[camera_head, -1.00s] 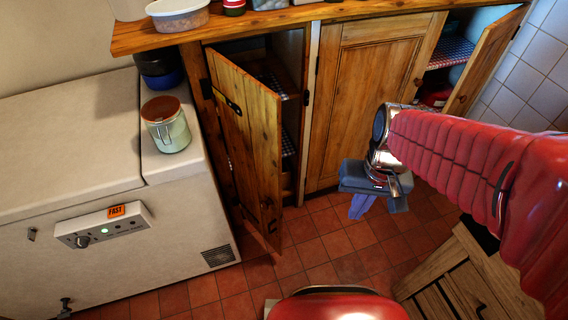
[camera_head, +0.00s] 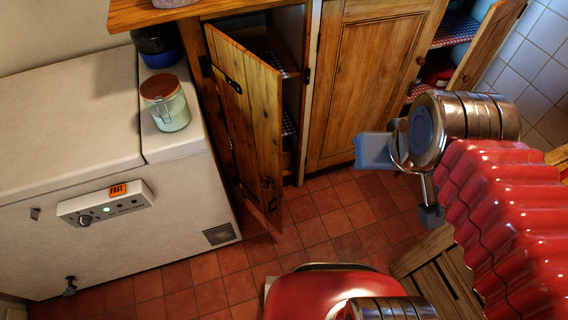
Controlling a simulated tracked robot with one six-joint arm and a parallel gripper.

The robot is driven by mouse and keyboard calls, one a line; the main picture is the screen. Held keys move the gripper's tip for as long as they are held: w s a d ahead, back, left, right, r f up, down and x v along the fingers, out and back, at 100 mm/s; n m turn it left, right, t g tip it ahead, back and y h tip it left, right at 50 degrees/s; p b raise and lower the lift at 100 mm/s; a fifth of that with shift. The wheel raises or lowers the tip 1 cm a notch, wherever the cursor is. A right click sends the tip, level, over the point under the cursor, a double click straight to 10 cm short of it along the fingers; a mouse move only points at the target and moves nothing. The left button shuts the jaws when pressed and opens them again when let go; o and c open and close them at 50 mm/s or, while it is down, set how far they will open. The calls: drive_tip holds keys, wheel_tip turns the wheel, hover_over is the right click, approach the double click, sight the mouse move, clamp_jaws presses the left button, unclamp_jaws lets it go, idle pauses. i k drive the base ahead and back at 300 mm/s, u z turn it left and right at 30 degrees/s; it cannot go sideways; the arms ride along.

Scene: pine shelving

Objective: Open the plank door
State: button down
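The plank door (camera_head: 245,118) is made of vertical pine boards with black hinges on its left side. It stands partly open, swung out from the cabinet, and dark shelves show behind its free edge. My gripper (camera_head: 405,182) is right of the plank door, in front of the panelled middle door (camera_head: 367,72), and apart from the plank door. A blue-grey piece of it points left and another part hangs lower right. My arm's wrist hides much of it, so I cannot tell how far its fingers are apart.
A white chest freezer (camera_head: 75,135) stands close left of the plank door, with a lidded jar (camera_head: 168,108) on it. A right-hand door (camera_head: 488,45) stands open. A wooden crate (camera_head: 440,275) is on the floor at lower right. Tiled floor (camera_head: 320,225) is clear before the cabinet.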

sight(250, 89)
drive_tip(key=k, duration=1.35)
drive_tip(key=u, duration=0.15)
drive_tip(key=i, duration=0.55)
drive_tip(key=u, duration=0.8)
drive_tip(key=i, duration=0.9)
drive_tip(key=u, duration=0.3)
